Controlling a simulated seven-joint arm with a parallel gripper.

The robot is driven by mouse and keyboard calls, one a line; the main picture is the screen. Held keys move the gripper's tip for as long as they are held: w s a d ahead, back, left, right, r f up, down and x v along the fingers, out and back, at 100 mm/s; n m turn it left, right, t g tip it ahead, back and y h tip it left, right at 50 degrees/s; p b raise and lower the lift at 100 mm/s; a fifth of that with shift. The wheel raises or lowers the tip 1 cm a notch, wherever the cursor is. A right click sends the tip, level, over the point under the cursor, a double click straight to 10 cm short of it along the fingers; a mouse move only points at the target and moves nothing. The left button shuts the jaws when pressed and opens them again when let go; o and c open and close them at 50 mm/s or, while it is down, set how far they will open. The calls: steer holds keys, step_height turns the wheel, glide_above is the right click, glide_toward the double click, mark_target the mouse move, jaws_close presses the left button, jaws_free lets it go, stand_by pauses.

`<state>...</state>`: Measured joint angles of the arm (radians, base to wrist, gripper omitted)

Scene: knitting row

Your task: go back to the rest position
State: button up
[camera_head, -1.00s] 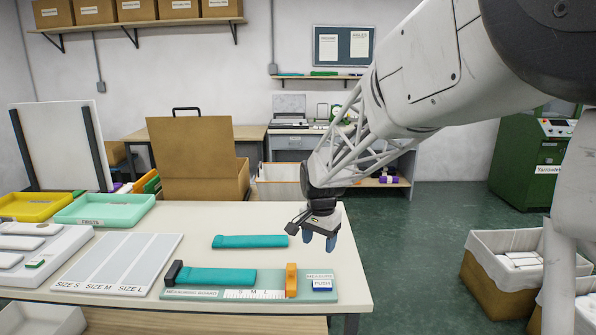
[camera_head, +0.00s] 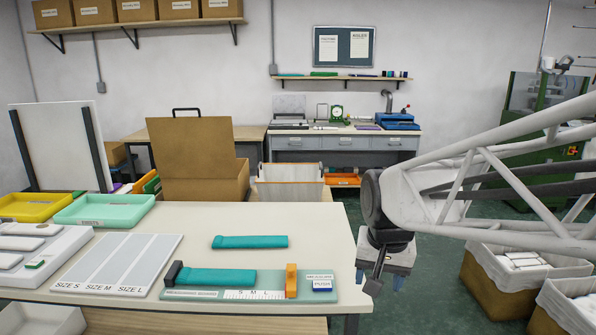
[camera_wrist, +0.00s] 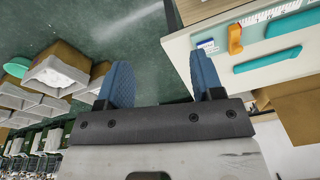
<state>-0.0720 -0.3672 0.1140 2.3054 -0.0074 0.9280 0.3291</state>
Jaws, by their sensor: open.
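My gripper (camera_wrist: 165,88) shows in the wrist view with its two blue fingers apart and nothing between them. In the head view the gripper (camera_head: 373,287) hangs just off the table's right edge, seen partly edge-on, and its fingers are hard to make out. My arm reaches in from the right edge of the picture.
The table (camera_head: 215,222) holds a measuring board (camera_head: 250,294) with a teal strip on it and an orange stop (camera_head: 291,281). Another teal strip (camera_head: 250,242) lies behind it. Lined bins (camera_head: 520,262) stand on the floor at right. A green machine (camera_head: 530,100) stands behind.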

steer(key=s+d+f+n, duration=0.1)
steer(key=s, duration=0.6)
steer(key=s+d+f+n, duration=0.1)
steer(key=s+d, duration=0.1)
steer(key=s, duration=0.6)
steer(key=shift+d+n+t, duration=0.25)
steer(key=shift+n+t, duration=0.15)
